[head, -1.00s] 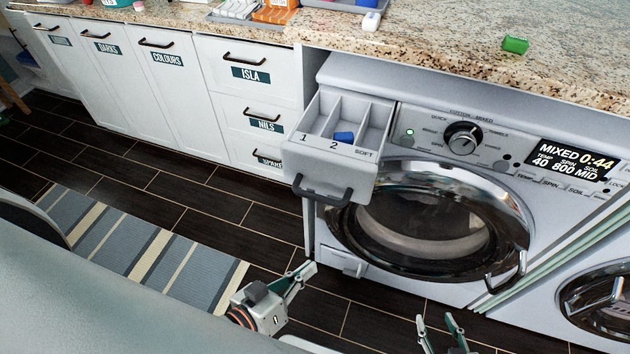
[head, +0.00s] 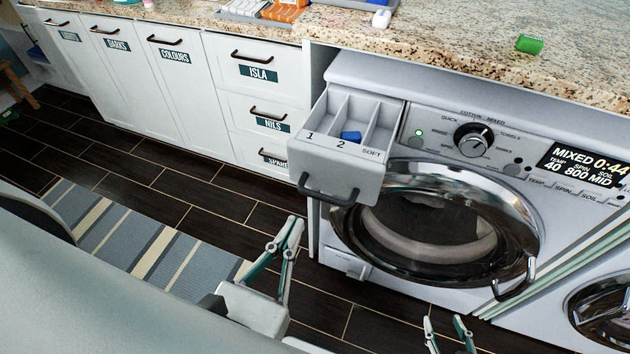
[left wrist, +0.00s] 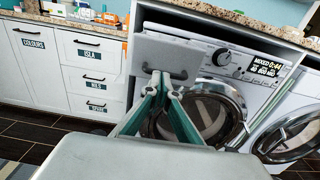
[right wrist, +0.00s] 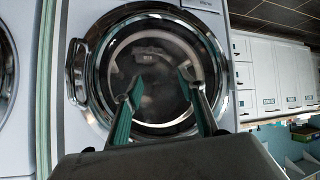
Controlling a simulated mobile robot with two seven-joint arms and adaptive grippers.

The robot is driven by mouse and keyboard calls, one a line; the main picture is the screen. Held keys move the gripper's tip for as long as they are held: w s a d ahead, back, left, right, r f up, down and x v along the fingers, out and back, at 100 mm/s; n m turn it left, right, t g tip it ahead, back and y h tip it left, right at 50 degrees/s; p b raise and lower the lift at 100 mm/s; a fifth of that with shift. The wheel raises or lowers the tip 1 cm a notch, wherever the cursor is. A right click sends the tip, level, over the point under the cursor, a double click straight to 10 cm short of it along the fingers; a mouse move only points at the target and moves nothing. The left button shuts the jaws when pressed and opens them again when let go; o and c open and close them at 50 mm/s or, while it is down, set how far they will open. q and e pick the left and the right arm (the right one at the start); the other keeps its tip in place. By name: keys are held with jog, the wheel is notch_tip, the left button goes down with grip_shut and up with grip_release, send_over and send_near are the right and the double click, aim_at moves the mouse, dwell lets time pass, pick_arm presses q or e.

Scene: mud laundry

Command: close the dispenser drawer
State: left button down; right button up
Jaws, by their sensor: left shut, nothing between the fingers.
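The dispenser drawer (head: 335,176) is pulled out of the washing machine's upper left corner. It has three compartments, a dark handle on its front, and a blue capsule (head: 351,136) in compartment 2. In the left wrist view the drawer front (left wrist: 172,55) is straight ahead. My left gripper (head: 292,222) is shut and empty, below and to the left of the drawer, apart from it; its tips also show in the left wrist view (left wrist: 162,78). My right gripper (head: 446,322) is open and empty, low in front of the machine; it faces a round door in the right wrist view (right wrist: 157,78).
The washing machine door (head: 440,225) is below the drawer, its handle at right. A second machine (head: 600,305) stands at right. White cabinets (head: 180,90) line the left, a granite countertop (head: 440,40) runs above, and a striped rug (head: 140,240) lies on the floor.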

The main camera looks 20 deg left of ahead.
aim_at(322, 172)
pick_arm(q)
jog(key=w+p, duration=0.1)
jog(key=w, duration=0.3)
jog(key=w+p, duration=0.1)
jog(key=w, duration=0.4)
jog(key=shift+d+r+p, duration=0.2)
jog(key=shift+p, duration=0.2)
jog(key=shift+w+f, duration=0.15)
jog(key=shift+w, duration=0.55)
jog(key=shift+w, duration=0.1)
